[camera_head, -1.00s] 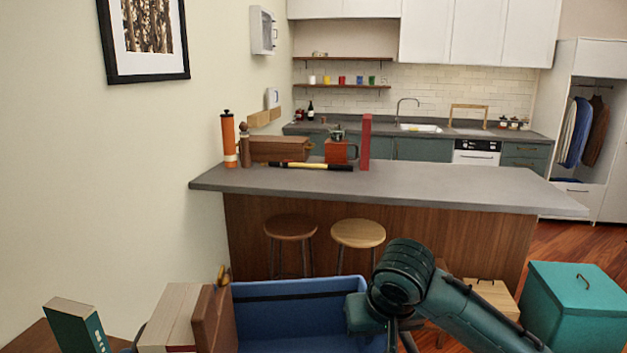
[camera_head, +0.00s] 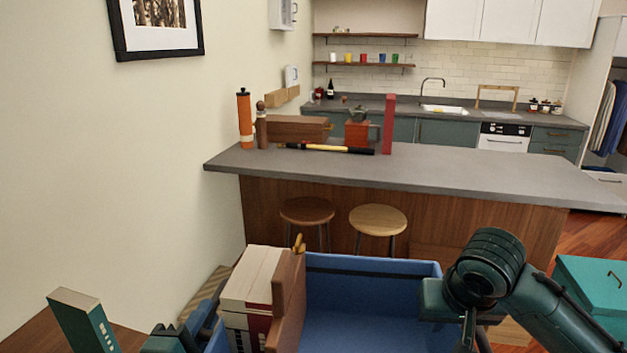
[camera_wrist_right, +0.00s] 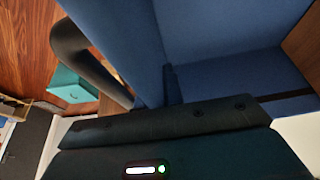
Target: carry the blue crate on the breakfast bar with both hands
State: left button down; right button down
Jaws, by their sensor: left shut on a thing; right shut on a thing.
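The blue crate (camera_head: 372,328) is at the bottom centre of the head view, in front of the breakfast bar (camera_head: 330,170). My right gripper (camera_head: 437,303) is shut on the crate's right wall. The crate's blue walls fill much of the right wrist view (camera_wrist_right: 225,35). My left gripper (camera_head: 205,325) is shut at the crate's left wall, partly hidden at the lower edge. The crate's underside is out of view.
Two stools (camera_head: 378,220) stand before the bar. On its left end are an orange cylinder (camera_head: 245,120), a pepper mill, a wooden box and a red upright block (camera_head: 388,125). The middle and right of the bar top are clear. A teal chest (camera_head: 590,290) stands at right.

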aim_at(321, 162)
jog(key=i, duration=3.8)
